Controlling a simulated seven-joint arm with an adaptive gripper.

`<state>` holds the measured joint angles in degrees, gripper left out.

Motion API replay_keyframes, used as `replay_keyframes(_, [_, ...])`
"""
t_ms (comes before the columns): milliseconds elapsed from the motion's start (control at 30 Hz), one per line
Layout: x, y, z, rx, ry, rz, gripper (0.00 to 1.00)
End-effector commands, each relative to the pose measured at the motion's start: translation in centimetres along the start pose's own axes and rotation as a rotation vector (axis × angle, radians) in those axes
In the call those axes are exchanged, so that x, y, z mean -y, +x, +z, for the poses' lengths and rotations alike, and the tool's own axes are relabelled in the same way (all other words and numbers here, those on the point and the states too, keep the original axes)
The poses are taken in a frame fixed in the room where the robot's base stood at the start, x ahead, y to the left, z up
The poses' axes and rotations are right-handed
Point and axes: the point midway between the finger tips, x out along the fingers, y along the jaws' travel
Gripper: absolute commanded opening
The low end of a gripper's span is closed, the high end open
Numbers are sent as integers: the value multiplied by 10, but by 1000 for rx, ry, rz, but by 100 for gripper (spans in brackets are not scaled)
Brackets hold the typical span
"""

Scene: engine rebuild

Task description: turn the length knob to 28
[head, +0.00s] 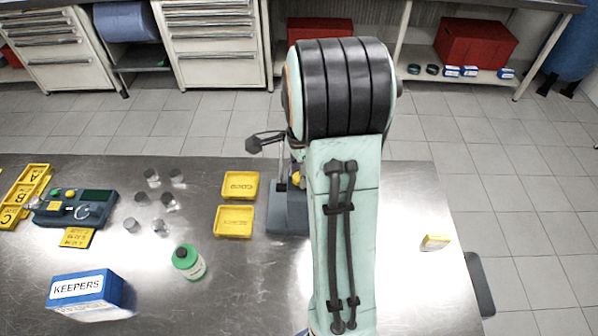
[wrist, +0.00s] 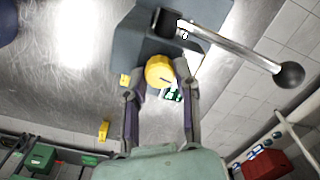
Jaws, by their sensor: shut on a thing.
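The length knob (wrist: 158,67) is a round yellow dial on a grey machine (wrist: 143,42), seen in the wrist view. My gripper (wrist: 157,80) has one finger on each side of the knob and is shut on it. A thin dark mark shows on the knob's face. Beside it is a small green display (wrist: 175,97), partly behind the right finger; I cannot read its number. In the head view the machine's grey base (head: 283,216) and a sliver of the yellow knob (head: 297,180) show; my arm hides the rest and the gripper.
A metal lever with a black ball end (wrist: 289,75) juts from the machine close to the gripper. A small yellow box (head: 436,242) lies right.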

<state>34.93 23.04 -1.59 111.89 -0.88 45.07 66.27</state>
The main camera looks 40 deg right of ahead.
Motion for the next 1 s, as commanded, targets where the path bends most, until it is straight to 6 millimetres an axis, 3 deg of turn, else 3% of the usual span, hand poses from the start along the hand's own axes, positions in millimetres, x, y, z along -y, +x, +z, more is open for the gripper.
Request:
replay_keyframes(600, [0, 1, 0, 0, -583, 1, 0])
replay_keyframes(1000, [0, 1, 0, 1, -881, 1, 0])
